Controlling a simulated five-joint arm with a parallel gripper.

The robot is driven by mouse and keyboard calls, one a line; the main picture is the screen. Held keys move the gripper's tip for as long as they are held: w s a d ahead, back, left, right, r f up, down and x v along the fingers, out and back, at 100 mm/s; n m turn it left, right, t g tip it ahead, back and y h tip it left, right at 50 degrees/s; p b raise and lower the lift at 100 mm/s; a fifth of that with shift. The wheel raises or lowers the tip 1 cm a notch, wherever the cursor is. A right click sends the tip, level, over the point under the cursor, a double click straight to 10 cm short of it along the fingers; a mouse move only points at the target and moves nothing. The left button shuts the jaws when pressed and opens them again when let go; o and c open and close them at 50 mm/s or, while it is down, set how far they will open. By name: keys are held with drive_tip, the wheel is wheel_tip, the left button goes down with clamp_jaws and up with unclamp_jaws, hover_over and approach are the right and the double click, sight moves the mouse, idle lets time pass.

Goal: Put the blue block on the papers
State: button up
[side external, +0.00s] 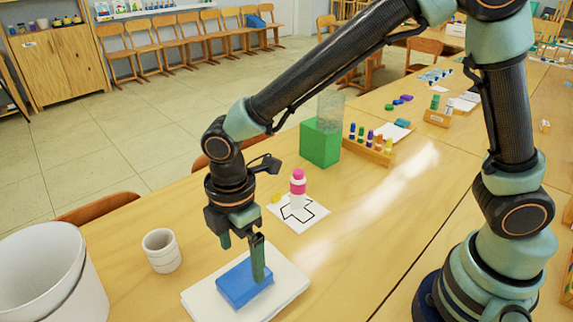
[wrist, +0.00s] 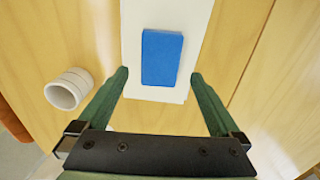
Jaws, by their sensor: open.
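The blue block (side external: 242,282) lies flat on the stack of white papers (side external: 284,296) on the table. In the wrist view the blue block (wrist: 161,58) rests on the papers (wrist: 198,22), near the end closest to my gripper. My gripper (side external: 242,258) is at the block, with its fingers spread.
A white cup (side external: 161,251) and a large white bucket (side external: 50,275) stand left of the papers. Behind are a pink-capped bottle (side external: 298,190) on a drawn card, a green block (side external: 320,145) and a wooden rack of markers (side external: 369,150). The table right of the papers is clear.

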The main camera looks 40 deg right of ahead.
sight(244, 276)
wheel_tip(244, 276, up, 6)
drive_tip(key=w+d+r+m+t, duration=0.1)
drive_tip(key=d+r+m, duration=0.25)
drive_tip(key=d, duration=0.25)
drive_tip(key=d+r+m+t, duration=0.1)
drive_tip(key=d+r+m, duration=0.25)
drive_tip(key=d, duration=0.25)
drive_tip(key=s+d+r+m+t, duration=0.1)
drive_tip(key=s+d+m+t, duration=0.2)
drive_tip(key=d+m, duration=0.8)
drive_tip(key=shift+s+d+r+t, duration=0.35)
drive_tip(key=shift+s+d, duration=0.2)
drive_tip(key=shift+s, duration=0.1)
